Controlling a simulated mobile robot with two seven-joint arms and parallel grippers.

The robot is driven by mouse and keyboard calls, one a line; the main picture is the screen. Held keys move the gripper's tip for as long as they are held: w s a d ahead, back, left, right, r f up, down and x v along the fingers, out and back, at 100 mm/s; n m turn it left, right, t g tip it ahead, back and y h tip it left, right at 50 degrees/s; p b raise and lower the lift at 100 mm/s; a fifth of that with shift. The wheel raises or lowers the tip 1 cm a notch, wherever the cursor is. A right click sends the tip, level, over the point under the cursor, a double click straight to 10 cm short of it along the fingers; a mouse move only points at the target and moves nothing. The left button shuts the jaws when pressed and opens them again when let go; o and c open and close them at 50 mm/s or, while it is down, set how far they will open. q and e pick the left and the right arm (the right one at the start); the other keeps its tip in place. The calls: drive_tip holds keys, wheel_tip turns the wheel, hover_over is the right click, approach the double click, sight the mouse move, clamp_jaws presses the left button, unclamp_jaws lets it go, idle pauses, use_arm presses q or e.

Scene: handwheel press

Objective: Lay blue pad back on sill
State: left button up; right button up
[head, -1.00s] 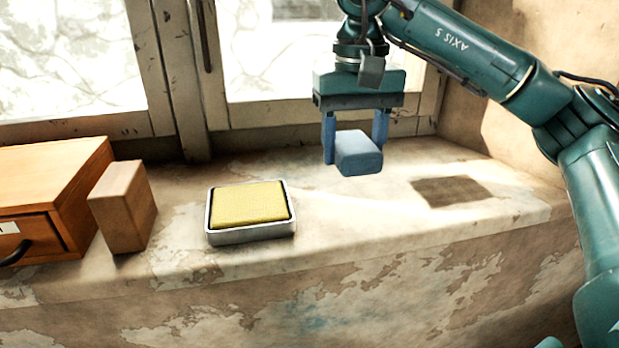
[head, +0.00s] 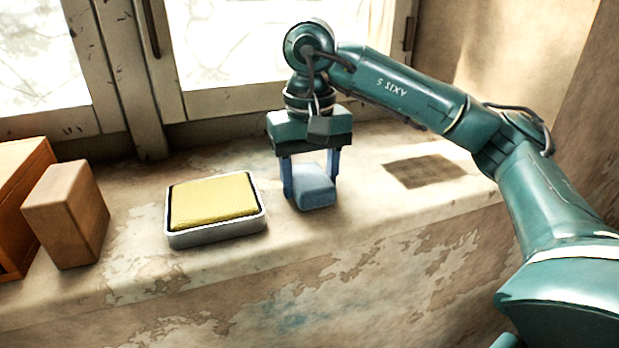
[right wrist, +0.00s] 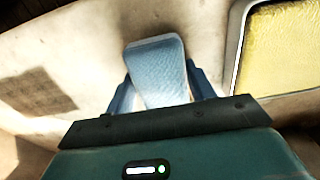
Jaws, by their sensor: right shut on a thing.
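The blue pad (head: 315,193) is a small rounded block between the fingers of my right gripper (head: 311,180). My right gripper points down and is shut on the pad, low over the sill (head: 350,215), to the right of the metal tray. I cannot tell for sure whether the pad's underside touches the sill. In the right wrist view the pad (right wrist: 157,68) shows between the two blue fingers of the right gripper (right wrist: 160,90). My left gripper is not in view.
A metal tray (head: 215,237) with a yellow pad (head: 212,200) stands just left of my right gripper. A wooden block (head: 68,215) and an orange wooden box (head: 15,190) stand further left. The window frame (head: 135,90) is behind. The sill right of the pad is clear.

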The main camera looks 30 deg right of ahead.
sight(310, 176)
drive_tip(key=shift+f, duration=0.2)
drive_tip(key=o, duration=1)
drive_tip(key=shift+c, duration=0.2)
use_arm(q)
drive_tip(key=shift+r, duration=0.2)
use_arm(e)
drive_tip(key=shift+r, duration=0.15)
drive_tip(key=shift+r, duration=0.35)
use_arm(q)
drive_tip(key=p, duration=0.1)
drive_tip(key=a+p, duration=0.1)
drive_tip(key=p, duration=0.1)
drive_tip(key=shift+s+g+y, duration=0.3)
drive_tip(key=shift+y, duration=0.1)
use_arm(e)
wheel_tip(310, 176, up, 12)
drive_tip(key=shift+f, duration=0.25)
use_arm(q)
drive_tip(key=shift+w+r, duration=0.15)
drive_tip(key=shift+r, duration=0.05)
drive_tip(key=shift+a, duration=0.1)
